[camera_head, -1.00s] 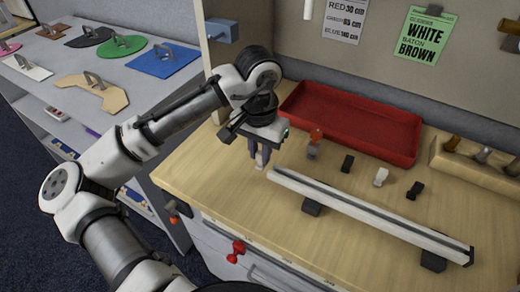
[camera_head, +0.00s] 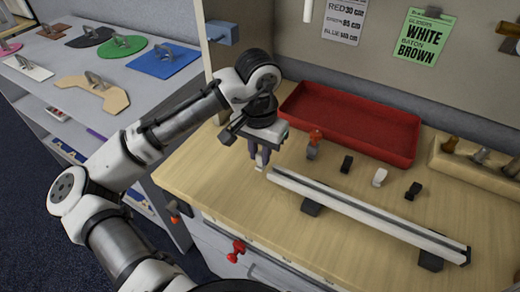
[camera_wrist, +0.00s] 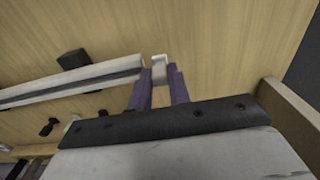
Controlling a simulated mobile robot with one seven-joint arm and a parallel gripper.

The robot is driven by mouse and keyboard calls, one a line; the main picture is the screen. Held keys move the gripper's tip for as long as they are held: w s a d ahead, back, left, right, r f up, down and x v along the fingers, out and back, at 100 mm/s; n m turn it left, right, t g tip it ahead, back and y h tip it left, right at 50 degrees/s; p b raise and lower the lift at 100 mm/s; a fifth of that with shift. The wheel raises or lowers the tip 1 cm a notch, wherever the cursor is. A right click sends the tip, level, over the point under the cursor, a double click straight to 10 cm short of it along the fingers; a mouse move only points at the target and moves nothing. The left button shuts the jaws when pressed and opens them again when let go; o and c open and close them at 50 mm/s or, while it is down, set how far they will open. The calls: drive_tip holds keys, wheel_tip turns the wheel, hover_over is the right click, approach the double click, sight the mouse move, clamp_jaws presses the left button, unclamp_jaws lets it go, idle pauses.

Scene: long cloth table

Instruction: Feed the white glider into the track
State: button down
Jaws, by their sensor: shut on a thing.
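The track (camera_head: 370,213) is a long pale rail with a dark slot, lying diagonally on black supports on the wooden table. My gripper (camera_head: 258,158) is at the track's left end, pointing down. It is shut on a small white glider (camera_wrist: 158,68), which shows between the purple fingertips in the wrist view. In that view the track's end (camera_wrist: 125,65) is close beside the glider, roughly in line with it. I cannot tell whether they touch. In the head view the fingers largely hide the held glider.
Behind the track stand a second whitish piece (camera_head: 379,177), black pieces (camera_head: 346,164) (camera_head: 413,190) and a red-topped grey piece (camera_head: 313,146). A red tray (camera_head: 350,125) lies behind them. A wooden block with knobs (camera_head: 470,168) is at right. The table's front is clear.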

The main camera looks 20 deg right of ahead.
drive_tip(key=shift+s+d+p, duration=2.35)
drive_tip(key=shift+s+d, duration=2.4)
drive_tip(key=shift+s, duration=0.05)
idle(1.0)
drive_tip(key=c, duration=1.2)
unclamp_jaws()
drive_tip(key=shift+c, duration=0.2)
wheel_tip(320, 180, up, 14)
drive_tip(key=shift+s+a+b, duration=0.15)
drive_tip(key=shift+b, duration=0.25)
drive_tip(key=shift+f, duration=0.1)
